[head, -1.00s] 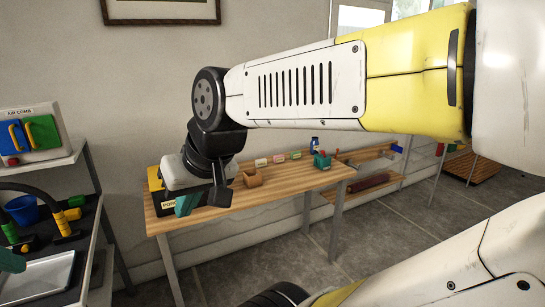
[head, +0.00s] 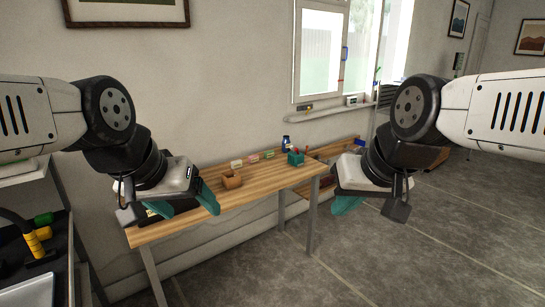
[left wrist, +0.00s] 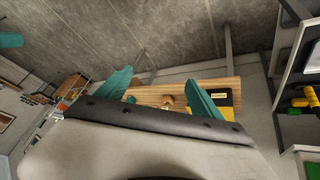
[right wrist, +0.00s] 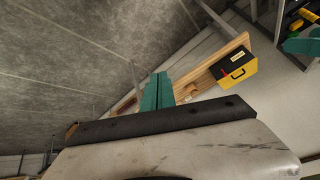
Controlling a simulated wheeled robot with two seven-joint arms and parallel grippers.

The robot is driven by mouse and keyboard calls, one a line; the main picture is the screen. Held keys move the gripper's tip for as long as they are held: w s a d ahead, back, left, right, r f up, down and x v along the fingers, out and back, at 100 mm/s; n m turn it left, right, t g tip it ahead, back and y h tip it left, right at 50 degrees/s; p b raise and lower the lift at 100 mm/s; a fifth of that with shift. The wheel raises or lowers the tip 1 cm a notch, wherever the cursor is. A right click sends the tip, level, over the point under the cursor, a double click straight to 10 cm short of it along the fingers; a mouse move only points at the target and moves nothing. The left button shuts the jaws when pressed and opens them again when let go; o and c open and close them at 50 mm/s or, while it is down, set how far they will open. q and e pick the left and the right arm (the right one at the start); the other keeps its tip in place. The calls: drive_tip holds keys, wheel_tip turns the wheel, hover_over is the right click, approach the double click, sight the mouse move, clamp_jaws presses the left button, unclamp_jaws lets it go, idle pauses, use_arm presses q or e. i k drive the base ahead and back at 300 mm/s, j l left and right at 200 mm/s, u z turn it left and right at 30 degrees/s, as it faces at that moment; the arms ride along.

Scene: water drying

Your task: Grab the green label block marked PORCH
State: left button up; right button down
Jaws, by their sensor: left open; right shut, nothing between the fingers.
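A small green block (head: 268,154) sits at the right end of a row of label blocks at the back of the wooden bench (head: 262,186). Its lettering is too small to read. A pinkish block (head: 254,158) and a pale block (head: 237,164) are left of it. My left gripper (head: 184,207) is open and empty, in front of the bench's left end; its spread fingers also show in the left wrist view (left wrist: 160,77). My right gripper (head: 348,206) is shut and empty, right of the bench; its closed fingers show in the right wrist view (right wrist: 158,78).
A wooden holder (head: 231,180), a blue bottle (head: 286,144) and a teal container (head: 296,158) stand on the bench. A black and yellow box (right wrist: 235,70) is at its left end, partly behind my left gripper. A dark shelf rack is at far left. Floor at right is clear.

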sight(271, 153)
drive_tip(key=i+u, duration=0.15)
drive_tip(key=u, duration=0.2)
drive_tip(key=i+l+u, duration=0.15)
drive_tip(key=u, duration=0.25)
drive_tip(key=i+l+u, duration=0.1)
drive_tip(key=i+l, duration=0.15)
drive_tip(key=i+l+u, duration=0.1)
drive_tip(key=i+l, duration=0.2)
drive_tip(key=i+l+u, duration=0.15)
drive_tip(key=l, duration=0.3)
drive_tip(key=i+l+u, duration=0.1)
drive_tip(key=i+l, duration=0.2)
drive_tip(key=i+l+u, duration=0.1)
drive_tip(key=i+l, duration=0.15)
drive_tip(key=l, duration=0.2)
drive_tip(key=i+l, duration=0.15)
drive_tip(key=l, duration=0.2)
drive_tip(key=i+l, duration=0.35)
drive_tip(key=l, duration=0.3)
